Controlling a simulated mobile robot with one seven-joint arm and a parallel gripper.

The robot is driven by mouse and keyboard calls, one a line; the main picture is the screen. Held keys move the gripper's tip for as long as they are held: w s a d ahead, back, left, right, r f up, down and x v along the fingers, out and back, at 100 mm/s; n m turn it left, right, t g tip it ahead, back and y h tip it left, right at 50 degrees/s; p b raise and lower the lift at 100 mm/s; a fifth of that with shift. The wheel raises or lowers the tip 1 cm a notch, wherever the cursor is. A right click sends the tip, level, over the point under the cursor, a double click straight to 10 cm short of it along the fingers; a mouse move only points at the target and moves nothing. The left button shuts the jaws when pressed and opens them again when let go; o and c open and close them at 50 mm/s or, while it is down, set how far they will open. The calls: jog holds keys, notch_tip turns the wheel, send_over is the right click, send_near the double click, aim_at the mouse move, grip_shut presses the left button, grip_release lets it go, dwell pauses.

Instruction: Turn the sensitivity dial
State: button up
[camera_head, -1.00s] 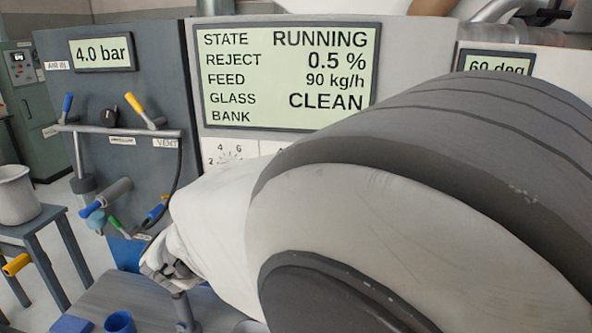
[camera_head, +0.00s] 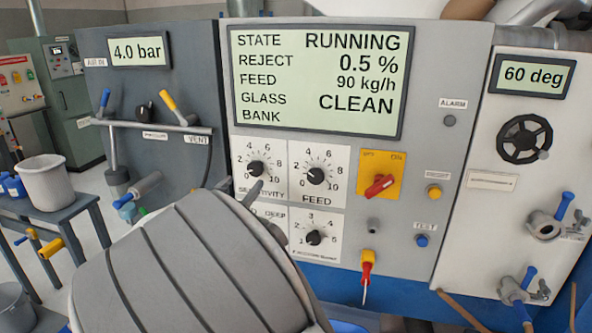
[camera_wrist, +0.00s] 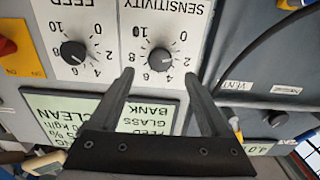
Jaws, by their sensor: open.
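The sensitivity dial (camera_head: 256,168) is a black round knob on a white scale plate marked 0 to 10, on the grey panel under the large display. It also shows, upside down, in the wrist view (camera_wrist: 160,60). My gripper (camera_wrist: 158,75) is open and empty. In the wrist view its two dark fingertips lie on either side of the dial, and I cannot tell the gap to the panel. In the head view my arm hides most of the gripper; dark finger parts show just below the dial. I cannot read the dial's exact setting.
The feed dial (camera_head: 316,175) is close on the right, and a third dial (camera_head: 314,237) sits below it. A red switch (camera_head: 379,186) on a yellow plate is further right. A pipe with a yellow-handled valve (camera_head: 173,104) is on the left.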

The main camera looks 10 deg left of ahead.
aim_at(254, 172)
jog(key=w, duration=0.7)
jog(key=shift+d+p, duration=0.3)
grip_shut()
jog(key=m+b, duration=0.3)
jog(key=shift+f, duration=0.2)
jog(key=shift+r+m+b, duration=0.15)
jog(key=shift+m+b, duration=1.9)
jog(key=shift+m, duration=0.25)
jog(key=shift+a, duration=0.1)
